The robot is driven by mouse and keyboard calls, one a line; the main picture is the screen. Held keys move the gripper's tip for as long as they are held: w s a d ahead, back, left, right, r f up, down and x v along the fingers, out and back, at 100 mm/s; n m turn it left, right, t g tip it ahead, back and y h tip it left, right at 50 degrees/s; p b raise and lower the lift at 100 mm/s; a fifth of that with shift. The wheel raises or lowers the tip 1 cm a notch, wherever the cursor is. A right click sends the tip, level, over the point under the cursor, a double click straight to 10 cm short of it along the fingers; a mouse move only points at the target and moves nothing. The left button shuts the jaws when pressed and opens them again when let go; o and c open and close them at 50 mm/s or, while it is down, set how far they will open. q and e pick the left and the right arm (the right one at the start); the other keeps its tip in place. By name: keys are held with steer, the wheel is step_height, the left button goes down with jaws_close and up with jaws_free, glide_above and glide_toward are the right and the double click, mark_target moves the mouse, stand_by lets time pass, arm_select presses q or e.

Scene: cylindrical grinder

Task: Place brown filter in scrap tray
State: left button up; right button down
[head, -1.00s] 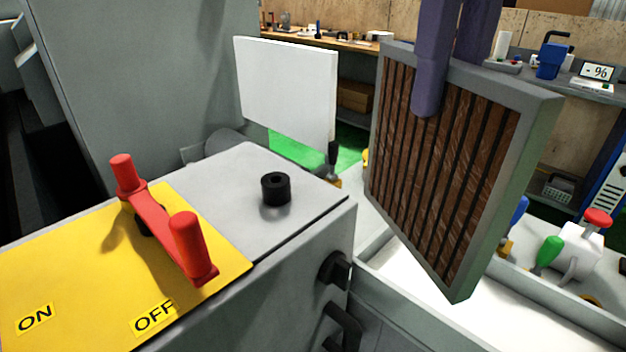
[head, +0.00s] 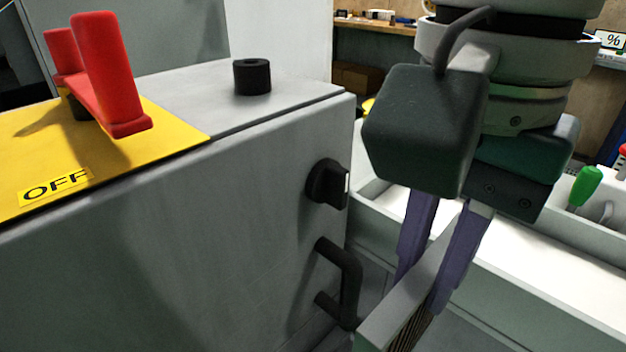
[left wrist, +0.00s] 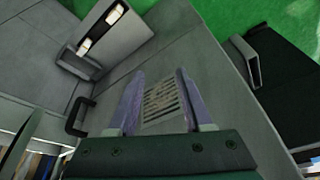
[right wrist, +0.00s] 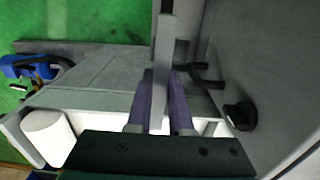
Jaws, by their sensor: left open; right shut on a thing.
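The brown filter (head: 413,330), with brown slats in a grey frame, hangs low at the bottom of the head view, mostly cut off. My right gripper (head: 420,290) points down and is shut on its frame edge. In the right wrist view the grey filter frame (right wrist: 162,60) shows edge-on between the purple fingers (right wrist: 160,90). A white-floored tray (head: 540,285) lies right of the machine; I cannot tell whether it is the scrap tray. My left gripper (left wrist: 158,88) is open and empty, facing a grey surface with a slatted patch; it is outside the head view.
The grey machine (head: 200,250) fills the left, with a red handle (head: 105,80) on its yellow panel, a black knob (head: 328,184) and a black pull handle (head: 345,285). A green-handled tool (head: 585,187) stands at the right. Green floor (right wrist: 80,22) is open beyond.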

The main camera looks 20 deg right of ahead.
steer(key=s+a+f+m+b, duration=0.1)
steer(key=s+f+m+b, duration=0.4)
steer(key=f, duration=0.4)
steer(key=s+a+f+m+b, duration=0.2)
steer(key=f+m+b, duration=0.5)
steer(key=f, duration=0.2)
steer(key=s+a+f+m+b, duration=0.1)
steer(key=s+f+m+b, duration=0.4)
steer(key=f, duration=0.4)
steer(key=w+d+m+b, duration=0.15)
steer(key=w+d, duration=0.25)
steer(key=w, duration=0.5)
steer(key=w+d+n+b, duration=0.1)
steer(key=w+d+b, duration=0.2)
steer(key=w, duration=0.7)
step_height(320, 180, down, 7)
steer(key=b, duration=0.3)
steer(key=shift+w+d+b, duration=0.2)
steer(key=shift+b, duration=0.1)
steer(key=c, duration=1.3)
jaws_free()
steer(key=shift+f, duration=0.2)
steer(key=o, duration=0.5)
steer(key=shift+r, duration=0.1)
